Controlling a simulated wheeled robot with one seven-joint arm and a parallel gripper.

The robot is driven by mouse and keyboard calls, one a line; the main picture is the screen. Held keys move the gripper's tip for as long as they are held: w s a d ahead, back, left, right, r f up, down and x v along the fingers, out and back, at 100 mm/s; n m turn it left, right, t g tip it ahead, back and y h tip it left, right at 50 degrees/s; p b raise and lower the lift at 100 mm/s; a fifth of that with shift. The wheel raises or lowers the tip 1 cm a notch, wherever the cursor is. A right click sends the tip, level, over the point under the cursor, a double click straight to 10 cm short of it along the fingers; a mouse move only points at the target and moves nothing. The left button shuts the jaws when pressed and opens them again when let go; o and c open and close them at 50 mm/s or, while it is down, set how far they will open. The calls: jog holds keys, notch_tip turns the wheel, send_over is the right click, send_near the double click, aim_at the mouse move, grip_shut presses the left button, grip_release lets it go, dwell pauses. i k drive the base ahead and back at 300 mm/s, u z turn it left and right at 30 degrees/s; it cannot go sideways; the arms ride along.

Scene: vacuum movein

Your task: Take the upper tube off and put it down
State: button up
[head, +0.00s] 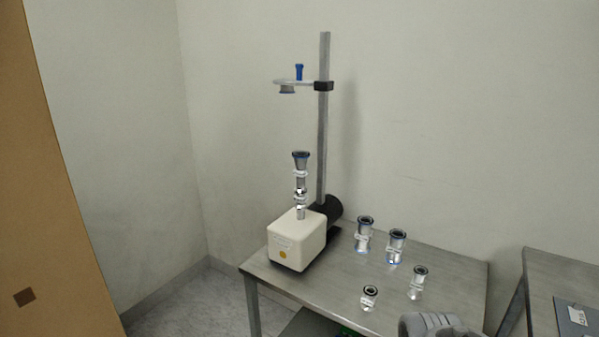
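The upper tube (300,163) is a short metal piece with a wide dark-blue-rimmed top. It stands upright at the top of a narrow stack on a cream box-shaped unit (299,239). Bright ring-like bands, perhaps clamps, show at the joints (300,195) below it. The stack's top end is free, well below a holder arm (296,82) with a blue knob and a small fitting. A grey rounded part, likely of my arm, shows at the bottom edge. My gripper's fingers are not in view, and nothing touches the stack.
Several loose metal fittings (396,246) stand on the right part of the metal table (335,288). A grey vertical post (323,150) rises behind the stack, with a dark cylinder (328,207) near its foot. Another table (565,275) is at right. Bare table lies between unit and fittings.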

aim_at(301, 156)
jog(key=k, duration=0.65)
jog(key=u, duration=0.1)
jog(key=i, duration=0.8)
jog(key=u, duration=1.05)
jog(key=i, duration=0.7)
jog(key=u, duration=0.7)
